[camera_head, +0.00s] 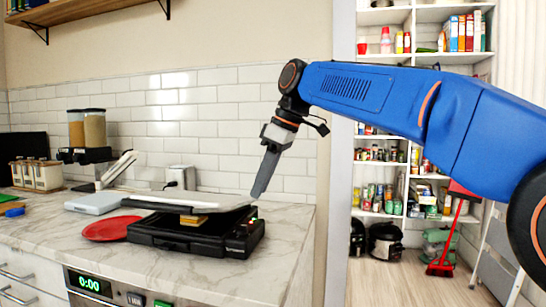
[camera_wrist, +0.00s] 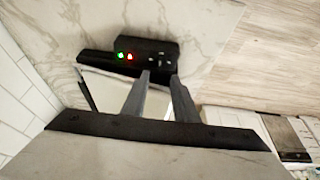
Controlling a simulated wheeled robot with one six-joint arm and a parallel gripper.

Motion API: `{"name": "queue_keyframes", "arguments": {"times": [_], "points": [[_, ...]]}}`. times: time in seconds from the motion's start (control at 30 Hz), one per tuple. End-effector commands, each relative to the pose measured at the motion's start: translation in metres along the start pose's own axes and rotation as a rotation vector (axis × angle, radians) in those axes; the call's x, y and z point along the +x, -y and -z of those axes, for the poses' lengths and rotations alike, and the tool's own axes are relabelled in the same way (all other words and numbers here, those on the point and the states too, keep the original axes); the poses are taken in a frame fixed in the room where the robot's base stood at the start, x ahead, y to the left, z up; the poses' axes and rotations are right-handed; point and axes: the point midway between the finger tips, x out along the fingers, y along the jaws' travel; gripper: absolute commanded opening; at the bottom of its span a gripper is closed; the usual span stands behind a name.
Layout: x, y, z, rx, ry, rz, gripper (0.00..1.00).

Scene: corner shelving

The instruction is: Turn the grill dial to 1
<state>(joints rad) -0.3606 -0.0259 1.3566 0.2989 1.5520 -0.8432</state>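The black grill (camera_head: 190,235) stands on the marble counter with its grey-topped lid (camera_head: 190,203) partly raised. A yellow-brown item (camera_head: 193,220) shows between its plates. The grill's right end has small green and red lights. In the wrist view, the grill's dark control panel (camera_wrist: 145,54) shows green and red lights on its left and small pale marks on its right. I cannot clearly make out the dial. My gripper (camera_head: 257,195) points down near the lid's right edge, above the panel end. In the wrist view its fingertips (camera_wrist: 161,76) are apart with nothing between them.
A red plate (camera_head: 112,228) lies left of the grill. A pale appliance (camera_head: 95,202) and a jar rack (camera_head: 37,174) stand further left. The tiled wall (camera_head: 225,130) is behind. The counter right of the grill is clear up to its edge.

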Motion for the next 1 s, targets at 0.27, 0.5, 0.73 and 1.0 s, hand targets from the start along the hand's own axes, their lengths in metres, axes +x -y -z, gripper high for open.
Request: {"name": "queue_keyframes", "arguments": {"times": [0.27, 0.5, 0.73, 1.0], "points": [[-0.051, -0.001, 0.0, 0.0, -0.001, -0.003, 0.27], [-0.073, -0.001, 0.0, 0.001, 0.0, -0.001, 0.27], [-0.076, 0.0, 0.0, 0.0, 0.0, -0.001, 0.27], [-0.075, 0.002, -0.008, 0.024, 0.001, -0.009, 0.27]]}}
